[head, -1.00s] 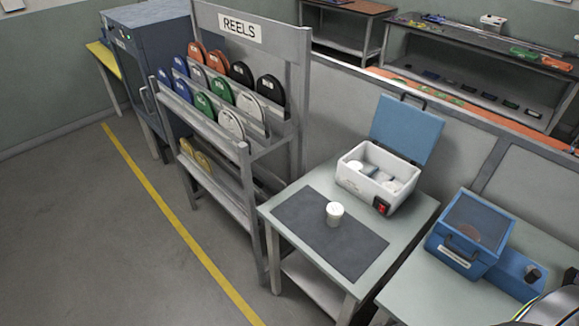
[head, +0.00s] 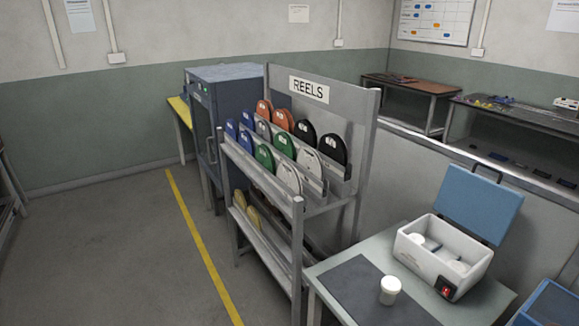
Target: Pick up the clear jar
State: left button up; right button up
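A small jar with a white lid (head: 390,290) stands upright on the dark mat (head: 350,288) on a pale table at the lower right of the head view. Its body looks whitish; I cannot tell if it is clear. Pale round-topped things (head: 458,267) sit inside the open white box (head: 411,251) beside it; they are too small to make out. Neither of my grippers is in view.
A grey rack marked REELS (head: 309,89) with several coloured reels stands left of the table. The box's blue lid (head: 478,203) is raised. A blue-grey cabinet (head: 205,110) stands behind the rack. Open floor (head: 110,250) with a yellow line lies to the left.

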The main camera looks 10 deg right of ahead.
aim_at(386, 299)
jog(key=z, duration=0.4)
jog(key=k+l+z, duration=0.1)
jog(key=z, duration=0.35)
jog(key=l+z, duration=0.15)
jog(key=z, duration=0.25)
